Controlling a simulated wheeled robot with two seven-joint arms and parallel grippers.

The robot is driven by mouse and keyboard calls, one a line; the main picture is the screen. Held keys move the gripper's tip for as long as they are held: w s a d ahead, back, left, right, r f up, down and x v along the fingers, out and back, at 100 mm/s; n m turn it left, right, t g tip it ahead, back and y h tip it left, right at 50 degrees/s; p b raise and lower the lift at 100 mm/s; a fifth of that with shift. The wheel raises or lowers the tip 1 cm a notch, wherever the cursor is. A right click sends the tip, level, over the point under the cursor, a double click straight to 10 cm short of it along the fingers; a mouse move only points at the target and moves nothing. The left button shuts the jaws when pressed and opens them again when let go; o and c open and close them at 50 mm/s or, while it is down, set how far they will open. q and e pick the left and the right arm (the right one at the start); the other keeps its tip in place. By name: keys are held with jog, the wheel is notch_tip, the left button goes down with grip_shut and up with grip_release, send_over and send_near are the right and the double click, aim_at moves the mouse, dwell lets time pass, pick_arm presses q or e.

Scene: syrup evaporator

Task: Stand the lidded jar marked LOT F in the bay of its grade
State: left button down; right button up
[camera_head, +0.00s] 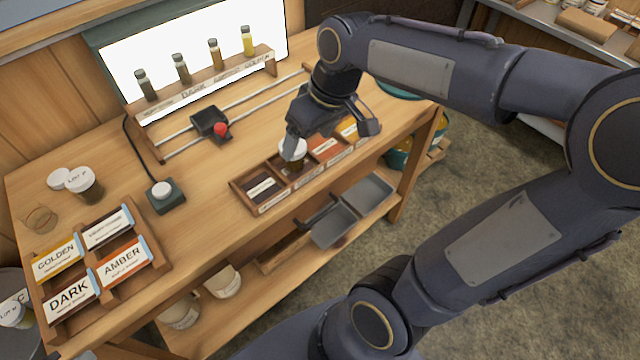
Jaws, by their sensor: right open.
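A wooden tray of bays (247,203) stands at the table's front edge. A jar with a white lid (293,149) is at its second bay from the left, with its dark body below the lid. My right gripper (329,140) is open over the tray. Its left finger is close beside this jar and its right finger is over the right end; I cannot tell whether it touches the jar. Another white-lidded jar (88,188) is at the table's left, with lettering starting LOT; its letter is not clear. The F mark is not readable on either. My left gripper is out of view.
A lit panel (200,50) stands behind a rack of several sample bottles (181,68). A slider with a red knob (221,130), a button box (163,193) and a card holder reading GOLDEN, DARK, AMBER (105,290) are on the table. Grey trays (335,228) are below.

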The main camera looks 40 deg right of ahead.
jog(key=s+a+f+m+t+y, duration=0.1)
jog(key=s+a, duration=0.1)
jog(key=s, duration=0.4)
jog(key=s+a+f+m+t, duration=0.1)
jog(key=s+a+f+m, duration=0.1)
jog(key=s, duration=0.4)
jog(key=shift+s+a+f+t+y, duration=0.3)
jog(key=shift+a+t+y, duration=0.1)
jog(key=shift+a, duration=0.45)
